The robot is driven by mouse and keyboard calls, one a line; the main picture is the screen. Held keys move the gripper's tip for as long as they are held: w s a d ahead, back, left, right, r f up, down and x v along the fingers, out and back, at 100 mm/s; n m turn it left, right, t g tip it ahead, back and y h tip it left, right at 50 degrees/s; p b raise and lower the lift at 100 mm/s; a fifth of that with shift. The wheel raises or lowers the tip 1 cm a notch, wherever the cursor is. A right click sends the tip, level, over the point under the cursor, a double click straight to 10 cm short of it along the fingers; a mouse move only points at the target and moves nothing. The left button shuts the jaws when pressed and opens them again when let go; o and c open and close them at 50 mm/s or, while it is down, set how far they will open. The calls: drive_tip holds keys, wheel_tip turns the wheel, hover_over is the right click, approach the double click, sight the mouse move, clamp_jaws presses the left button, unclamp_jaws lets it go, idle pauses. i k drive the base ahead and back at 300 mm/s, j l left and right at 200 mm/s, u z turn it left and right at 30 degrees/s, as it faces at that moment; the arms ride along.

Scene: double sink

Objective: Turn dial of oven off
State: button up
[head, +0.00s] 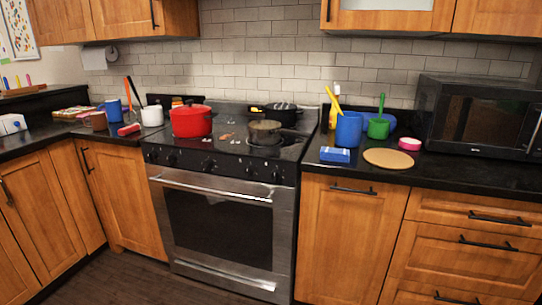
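The oven (215,222) stands in the middle of the head view, a steel range with a dark door window and a long handle across its door. Its row of dark dials (209,166) runs along the black front panel (225,170) under the cooktop edge. The dials are small here, and I cannot tell which way each one points or which one is on. The oven door is shut. My gripper is not in view, and no part of my arm shows near the oven.
A red pot (191,121) and a pan (264,132) sit on the cooktop. The counter to the right holds a blue cup (348,129), a green cup (379,129), a round board (388,158) and a black microwave (482,118). The floor (120,278) before the oven looks clear.

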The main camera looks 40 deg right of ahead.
sight(208, 164)
drive_tip(key=z, duration=0.35)
drive_tip(key=i+j, duration=0.25)
drive_tip(key=i, duration=0.15)
drive_tip(key=i+j, duration=0.25)
drive_tip(key=i, duration=0.15)
drive_tip(key=i+j+u, duration=0.1)
drive_tip(key=i+j, duration=0.15)
drive_tip(key=i, duration=0.15)
drive_tip(key=i+j, duration=0.2)
drive_tip(key=i, duration=0.2)
